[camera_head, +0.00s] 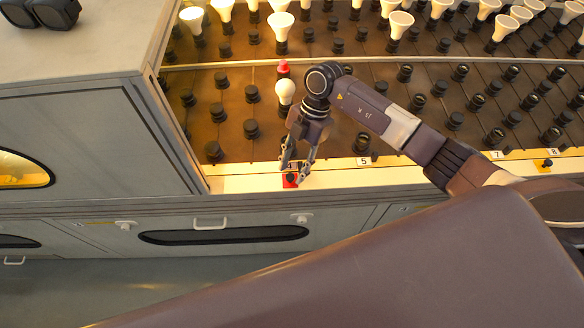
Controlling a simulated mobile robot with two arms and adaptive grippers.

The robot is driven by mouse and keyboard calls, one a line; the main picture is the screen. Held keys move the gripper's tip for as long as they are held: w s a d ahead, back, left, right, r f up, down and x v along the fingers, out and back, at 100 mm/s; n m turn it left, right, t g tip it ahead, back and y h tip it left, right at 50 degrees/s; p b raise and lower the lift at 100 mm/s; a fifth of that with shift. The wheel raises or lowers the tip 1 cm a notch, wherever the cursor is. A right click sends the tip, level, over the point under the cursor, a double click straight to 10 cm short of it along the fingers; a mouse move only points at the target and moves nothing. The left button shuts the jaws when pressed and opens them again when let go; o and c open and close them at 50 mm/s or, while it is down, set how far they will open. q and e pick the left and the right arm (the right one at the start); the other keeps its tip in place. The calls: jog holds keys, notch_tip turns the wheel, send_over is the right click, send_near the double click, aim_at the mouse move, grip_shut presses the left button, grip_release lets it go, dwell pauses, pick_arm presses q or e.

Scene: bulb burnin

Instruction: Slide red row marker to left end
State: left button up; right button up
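The red row marker (290,181), a small red block with a dark top, sits on the pale front ledge (236,180) of the bulb board. My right gripper (294,172) reaches down to it from above. Its two fingers are spread apart, with the tips close around the marker; contact cannot be made out. The ledge runs left from the marker to the grey cabinet side. My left gripper is not in view.
A grey cabinet (75,130) stands at the left end of the ledge. Behind the ledge are rows of dark sockets (213,150) and several white bulbs (285,91). Number labels (363,161) and a dark blue-topped piece (546,163) lie along the ledge to the right.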

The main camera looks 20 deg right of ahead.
jog(key=shift+s+a+f, duration=0.15)
jog(key=shift+a+f, duration=0.1)
jog(key=shift+f, duration=0.35)
grip_shut()
